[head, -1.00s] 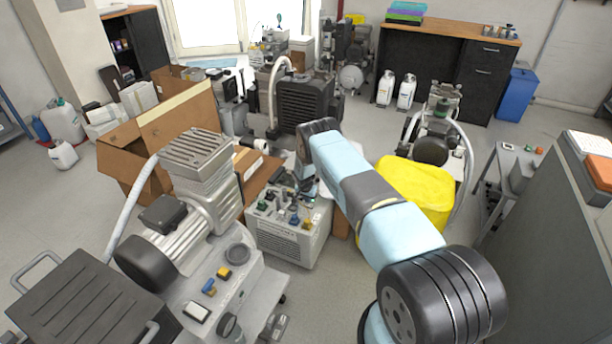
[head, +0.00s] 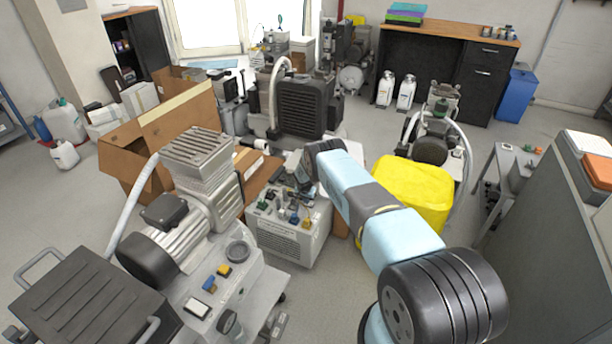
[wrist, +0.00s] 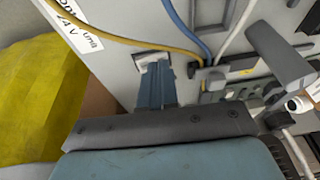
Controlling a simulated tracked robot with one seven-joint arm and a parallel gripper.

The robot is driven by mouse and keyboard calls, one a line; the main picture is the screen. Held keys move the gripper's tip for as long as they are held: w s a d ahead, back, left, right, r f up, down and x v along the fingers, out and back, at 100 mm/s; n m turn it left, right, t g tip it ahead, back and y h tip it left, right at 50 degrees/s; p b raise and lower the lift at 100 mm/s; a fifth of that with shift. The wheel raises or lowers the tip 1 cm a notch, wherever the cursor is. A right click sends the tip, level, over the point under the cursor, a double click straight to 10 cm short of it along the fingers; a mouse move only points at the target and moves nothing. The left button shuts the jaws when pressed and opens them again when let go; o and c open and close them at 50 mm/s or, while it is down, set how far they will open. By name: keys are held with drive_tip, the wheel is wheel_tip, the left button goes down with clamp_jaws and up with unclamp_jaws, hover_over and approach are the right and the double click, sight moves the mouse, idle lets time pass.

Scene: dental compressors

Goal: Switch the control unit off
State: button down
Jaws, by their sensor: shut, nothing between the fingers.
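The control unit, a light grey box with a vented front (head: 290,240), stands on the floor in mid picture in the head view. Coloured connectors and cables sit on its top. My gripper is mostly hidden in the head view.
Yellow, blue and white cables (wrist: 205,35) run close right of my fingers. A dark grey lever-like part (wrist: 280,55) sticks out farther right. A yellow bin (head: 415,190) stands right of the unit, and a compressor (head: 190,220) stands left. Open cardboard boxes (head: 180,130) lie behind.

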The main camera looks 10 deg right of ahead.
drive_tip(key=shift+r, duration=0.75)
drive_tip(key=w+d+r+v, duration=0.1)
drive_tip(key=w+d+v, duration=0.1)
drive_tip(key=v, duration=1.5)
drive_tip(key=shift+w+a, duration=0.2)
drive_tip(key=shift+a, duration=0.05)
